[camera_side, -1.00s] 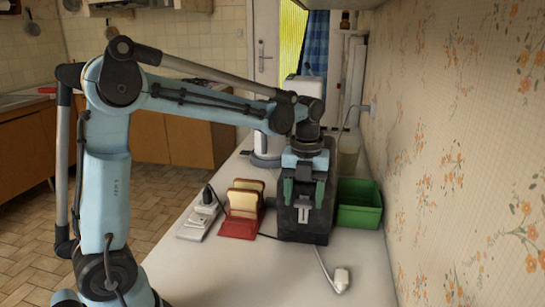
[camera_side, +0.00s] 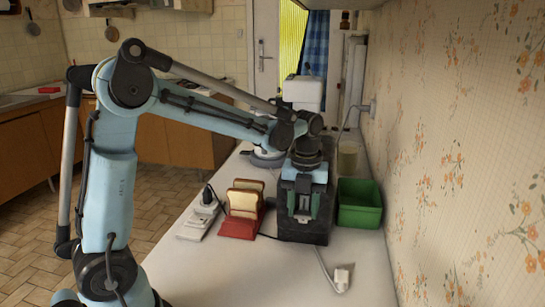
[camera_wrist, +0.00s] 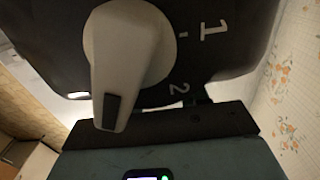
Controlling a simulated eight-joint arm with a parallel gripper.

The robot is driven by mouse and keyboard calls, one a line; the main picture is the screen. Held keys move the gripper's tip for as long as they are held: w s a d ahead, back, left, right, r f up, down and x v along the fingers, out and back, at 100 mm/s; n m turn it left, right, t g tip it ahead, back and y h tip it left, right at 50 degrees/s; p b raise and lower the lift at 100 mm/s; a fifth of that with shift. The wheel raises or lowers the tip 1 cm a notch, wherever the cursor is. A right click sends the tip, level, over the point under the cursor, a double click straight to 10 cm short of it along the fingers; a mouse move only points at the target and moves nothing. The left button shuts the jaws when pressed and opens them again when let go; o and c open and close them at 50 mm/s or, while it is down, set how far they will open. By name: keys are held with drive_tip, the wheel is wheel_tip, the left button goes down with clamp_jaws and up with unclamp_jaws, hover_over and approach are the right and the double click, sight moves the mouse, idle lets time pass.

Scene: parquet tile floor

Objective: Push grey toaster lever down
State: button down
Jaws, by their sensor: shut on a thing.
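The toaster (camera_side: 290,232) is a dark grey block on the counter, in the middle right of the side view. My gripper (camera_side: 303,212) is at its near face, pointing down, with its green fingers close together on the toaster's lever. The lever is mostly hidden between the fingers. In the wrist view, a dark face fills the top. It carries a pale dial knob (camera_wrist: 124,60) and the numbers 1 and 2. My gripper's fingertips and the lever are not visible in that view.
A red rack (camera_side: 238,228) with bread slices (camera_side: 243,203) and a power strip (camera_side: 200,219) stand left of the toaster. A green bin (camera_side: 359,213) stands close on its right. The front counter is mostly clear.

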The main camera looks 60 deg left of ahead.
sight(303, 213)
drive_tip(key=c, duration=0.6)
unclamp_jaws()
drive_tip(key=shift+o, duration=0.2)
drive_tip(key=shift+r, duration=0.15)
wheel_tip(303, 213, up, 12)
drive_tip(key=shift+s, duration=0.1)
